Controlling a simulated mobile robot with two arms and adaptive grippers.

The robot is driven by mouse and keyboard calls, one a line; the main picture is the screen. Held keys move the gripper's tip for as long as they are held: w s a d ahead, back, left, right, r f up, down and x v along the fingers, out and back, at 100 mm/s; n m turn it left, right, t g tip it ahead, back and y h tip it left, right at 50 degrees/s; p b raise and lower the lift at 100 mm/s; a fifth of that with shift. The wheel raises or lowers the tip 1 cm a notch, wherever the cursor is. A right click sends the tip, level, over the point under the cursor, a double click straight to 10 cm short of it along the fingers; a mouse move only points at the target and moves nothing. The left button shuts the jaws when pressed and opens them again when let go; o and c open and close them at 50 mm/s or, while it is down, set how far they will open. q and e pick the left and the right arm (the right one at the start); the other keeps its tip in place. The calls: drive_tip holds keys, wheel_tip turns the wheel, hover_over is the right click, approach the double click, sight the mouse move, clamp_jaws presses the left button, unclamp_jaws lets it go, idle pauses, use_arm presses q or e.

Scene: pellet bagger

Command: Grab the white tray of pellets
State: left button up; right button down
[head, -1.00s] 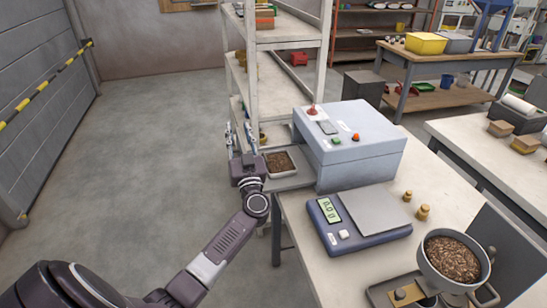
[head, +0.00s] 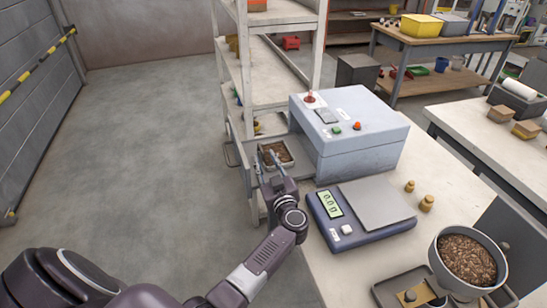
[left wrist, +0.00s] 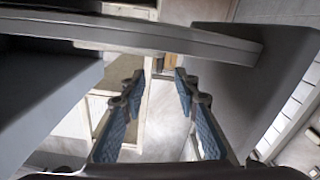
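The white tray (head: 290,162) holds brown pellets and sits beside the left side of the blue-grey machine. My left gripper (head: 266,158) is over the tray's near left part, its fingers apart and hiding some of the rim and pellets. I cannot tell whether they touch the tray. In the left wrist view the two blue-padded fingers (left wrist: 158,78) are spread with nothing held between them. A flat grey edge crosses above them, and I cannot make out the tray there. My right gripper is not in view.
The blue-grey machine (head: 350,150) stands close right of the tray, a scale (head: 375,205) nearer me. A grey bowl of pellets (head: 437,262) is at the lower right. A white shelf rack (head: 240,70) rises behind. Open floor (head: 140,160) lies left.

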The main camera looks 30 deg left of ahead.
sight(262, 152)
use_arm(q)
drive_tip(key=x, duration=0.6)
drive_tip(key=shift+w+a, duration=0.25)
drive_tip(key=shift+w, duration=0.05)
clamp_jaws()
